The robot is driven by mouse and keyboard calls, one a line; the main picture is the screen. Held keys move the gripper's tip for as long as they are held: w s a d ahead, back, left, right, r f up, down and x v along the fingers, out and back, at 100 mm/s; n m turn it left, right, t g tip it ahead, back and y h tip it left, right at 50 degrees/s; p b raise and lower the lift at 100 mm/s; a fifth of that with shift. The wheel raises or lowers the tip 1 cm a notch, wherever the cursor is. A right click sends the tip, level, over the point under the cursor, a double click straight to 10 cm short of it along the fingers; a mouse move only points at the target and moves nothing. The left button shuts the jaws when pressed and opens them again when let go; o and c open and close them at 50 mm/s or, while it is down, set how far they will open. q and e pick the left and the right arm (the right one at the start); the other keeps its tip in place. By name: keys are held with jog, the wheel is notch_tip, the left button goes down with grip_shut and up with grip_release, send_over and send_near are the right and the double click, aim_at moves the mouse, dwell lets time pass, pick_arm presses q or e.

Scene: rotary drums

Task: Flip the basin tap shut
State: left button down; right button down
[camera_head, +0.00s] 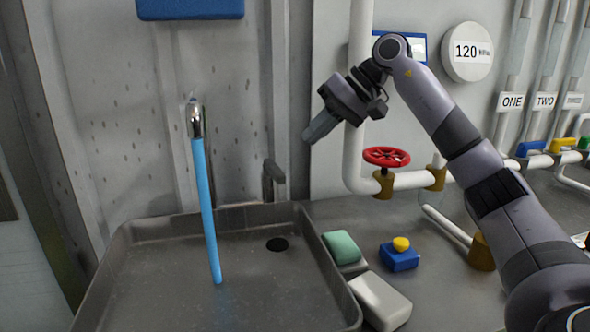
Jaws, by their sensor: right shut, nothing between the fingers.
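The tap's chrome spout (195,118) stands behind the grey basin (150,287). A blue stream of water (206,215) runs from it down into the basin. A dark grey lever (273,181) stands at the basin's back edge, right of the spout, its short top bent to the right. My right gripper (310,137) is shut and empty. It hangs in the air above and to the right of the lever, pointing down and left, apart from it in the picture. My left gripper is not in view.
A red valve wheel (387,156) on a white pipe (357,110) stands right of the basin. A green sponge (342,247), a white block (381,300) and a blue box with a yellow button (399,256) lie on the counter. A round dial (467,52) hangs on the wall.

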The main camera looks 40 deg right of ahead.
aim_at(274, 173)
pick_arm(q)
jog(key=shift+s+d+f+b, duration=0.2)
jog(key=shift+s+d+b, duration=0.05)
jog(key=shift+b, duration=0.05)
pick_arm(e)
jog(key=w+f+h, duration=0.1)
jog(key=w+f, duration=0.3)
jog(key=f, duration=0.5)
jog(key=shift+w+a+n+h, duration=0.2)
jog(key=shift+w+n+h, duration=0.1)
jog(key=shift+w, duration=0.05)
